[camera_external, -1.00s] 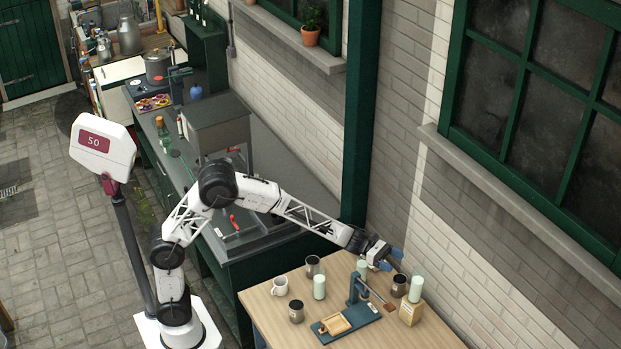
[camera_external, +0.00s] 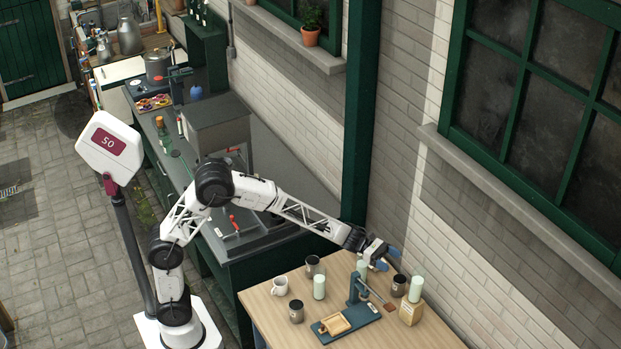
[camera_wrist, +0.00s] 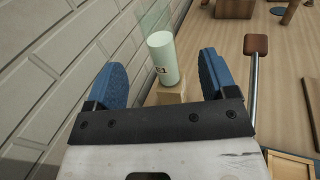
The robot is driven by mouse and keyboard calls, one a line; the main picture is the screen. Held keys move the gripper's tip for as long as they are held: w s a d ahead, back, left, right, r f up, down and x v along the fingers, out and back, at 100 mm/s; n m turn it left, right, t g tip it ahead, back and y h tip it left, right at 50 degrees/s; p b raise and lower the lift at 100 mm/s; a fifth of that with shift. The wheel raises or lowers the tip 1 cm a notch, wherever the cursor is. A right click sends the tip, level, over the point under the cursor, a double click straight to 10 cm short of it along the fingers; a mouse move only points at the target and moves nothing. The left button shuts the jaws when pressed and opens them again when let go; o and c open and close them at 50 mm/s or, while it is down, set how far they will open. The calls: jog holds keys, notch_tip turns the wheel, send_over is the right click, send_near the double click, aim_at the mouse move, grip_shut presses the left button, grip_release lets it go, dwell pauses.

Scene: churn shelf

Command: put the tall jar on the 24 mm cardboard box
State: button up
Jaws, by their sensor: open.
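A pale green jar (camera_external: 416,288) stands on a small cardboard box (camera_external: 411,313) at the right end of the wooden table. In the wrist view the same jar (camera_wrist: 162,58) shows a dark label and rests on the box (camera_wrist: 172,94), ahead of my fingers. My gripper (camera_external: 383,260) is open and empty, above the table's wall side and left of that jar. Its blue fingers (camera_wrist: 162,80) are spread, with a clear gap to the jar. Two more pale green jars, one at mid-table (camera_external: 319,287) and one beneath my gripper (camera_external: 362,269), stand on the table.
A blue lever stand (camera_external: 353,290) with a wooden-ended arm (camera_wrist: 256,45) rises close to the box. Dark cups (camera_external: 399,286) (camera_external: 313,265) (camera_external: 296,312) and a white mug (camera_external: 280,285) stand around. The brick wall (camera_wrist: 45,70) is close on the left in the wrist view.

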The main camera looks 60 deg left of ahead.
jog(key=s+a+r+m+g+y, duration=0.25)
jog(key=s+a+m, duration=0.4)
jog(key=s, duration=0.45)
jog(key=s+a+r+m+g+y, duration=0.25)
jog(key=s+a+m, duration=0.25)
jog(key=s+a, duration=0.4)
jog(key=s+a+f+m+y, duration=0.2)
jog(key=s+a+m+y, duration=0.1)
jog(key=s+a, duration=0.4)
jog(key=s+a+f+m+y, duration=0.2)
jog(key=s+a+m+y, duration=0.2)
jog(key=s+a, duration=0.4)
jog(key=s+a+f+m+t+y, duration=0.1)
jog(key=s+a+f+m+y, duration=0.1)
jog(key=s+a, duration=0.6)
jog(key=s+m+y, duration=0.1)
jog(key=s+y, duration=0.1)
jog(key=s, duration=0.3)
jog(key=shift+s+a+y, duration=0.2)
jog(key=shift+y, duration=0.1)
